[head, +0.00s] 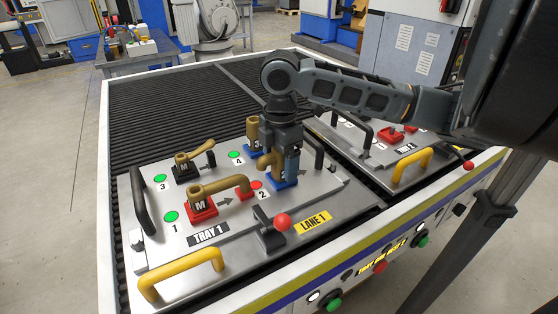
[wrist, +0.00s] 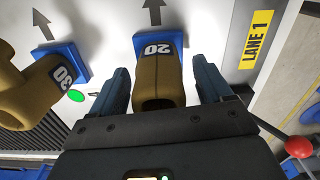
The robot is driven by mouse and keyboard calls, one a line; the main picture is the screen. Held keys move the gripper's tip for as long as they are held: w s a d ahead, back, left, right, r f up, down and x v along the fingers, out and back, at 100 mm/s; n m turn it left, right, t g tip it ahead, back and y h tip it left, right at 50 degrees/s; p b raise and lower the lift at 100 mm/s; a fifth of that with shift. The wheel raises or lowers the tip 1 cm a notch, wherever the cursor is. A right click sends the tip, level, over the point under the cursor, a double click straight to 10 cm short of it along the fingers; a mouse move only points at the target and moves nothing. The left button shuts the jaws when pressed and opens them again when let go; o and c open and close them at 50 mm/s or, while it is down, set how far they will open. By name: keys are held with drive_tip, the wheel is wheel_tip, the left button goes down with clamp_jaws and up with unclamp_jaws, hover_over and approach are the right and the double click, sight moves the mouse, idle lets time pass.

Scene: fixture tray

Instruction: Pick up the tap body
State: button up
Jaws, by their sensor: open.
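The fingers are open, one on each side, with a visible gap at least on the right. In the head view my gripper (head: 281,150) points down over this part, whose spout (head: 266,162) and blue base (head: 284,183) show partly; the rest is hidden. A second brass part (wrist: 32,92) on a blue base marked 30 stands to the left in the wrist view, and behind my gripper in the head view (head: 253,128).
The metal tray (head: 150,185) also holds a long-spouted brass part (head: 222,187) on a red base and a brass lever part (head: 195,155) on a black base. A red-knobbed clamp (head: 283,221) stands at the front. Black and yellow handles (head: 180,272) rise along the edges.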

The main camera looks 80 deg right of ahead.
drive_tip(key=shift+r, duration=0.1)
clamp_jaws()
idle(0.6)
